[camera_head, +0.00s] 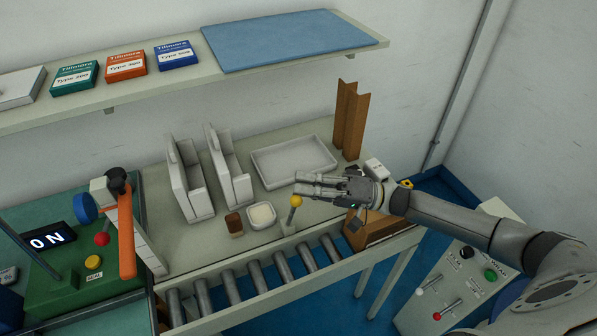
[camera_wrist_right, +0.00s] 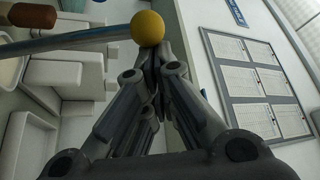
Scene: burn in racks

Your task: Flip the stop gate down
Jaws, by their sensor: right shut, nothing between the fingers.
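A lever with a yellow ball knob (camera_head: 296,201) stands upright on a small pale base (camera_head: 288,228) behind the roller conveyor (camera_head: 255,277). It may be the stop gate's handle; I cannot tell for sure. My right gripper (camera_head: 302,186) reaches in from the right, shut and empty, with its fingertips close to the knob. In the wrist view the yellow knob (camera_wrist_right: 147,28) and its rod (camera_wrist_right: 70,41) lie at the fingertips (camera_wrist_right: 152,55); I cannot tell whether they touch. A brown block (camera_head: 378,228) sits at the conveyor's right end, partly behind my arm. My left gripper is not in view.
A white tray (camera_head: 257,168), white upright holders (camera_head: 190,185), a small white dish (camera_head: 262,227) and a brown-topped piece (camera_head: 235,224) stand left of the gripper. A green machine (camera_head: 60,295) with an orange handle (camera_head: 127,240) is at far left. A control panel (camera_head: 445,318) is at lower right.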

